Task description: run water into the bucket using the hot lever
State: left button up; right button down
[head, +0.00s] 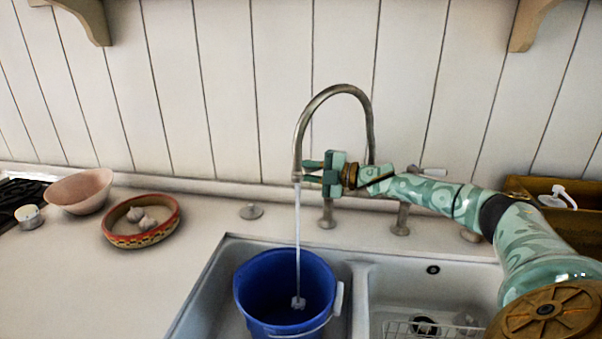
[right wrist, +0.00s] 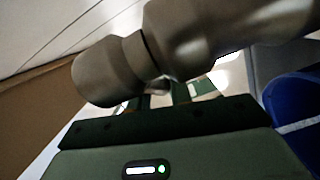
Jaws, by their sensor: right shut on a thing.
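The curved metal tap spout (head: 331,91) arches over the sink, and a stream of water (head: 298,235) falls from its end into the blue bucket (head: 258,318). The bucket stands upright in the left basin. A tap post with a white-tipped lever (head: 433,172) stands right of the spout. Another post (head: 327,215) is partly behind my gripper, its lever hidden. I cannot tell which is hot. My left gripper is out of view.
The right basin (head: 385,283) holds a wire rack (head: 430,328). On the left counter are a decorated dish with garlic (head: 120,236), a pink bowl (head: 80,190) and a small white pot (head: 29,217). A brown box (head: 575,215) stands at the right.

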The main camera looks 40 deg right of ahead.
jog(key=shift+s+a+f+n+g+y, duration=0.2)
jog(key=shift+s+n+g+y, duration=0.1)
jog(key=shift+y, duration=0.2)
jog(key=c, duration=1.3)
grip_release()
jog(key=shift+d+r, duration=0.1)
jog(key=shift+r, duration=0.1)
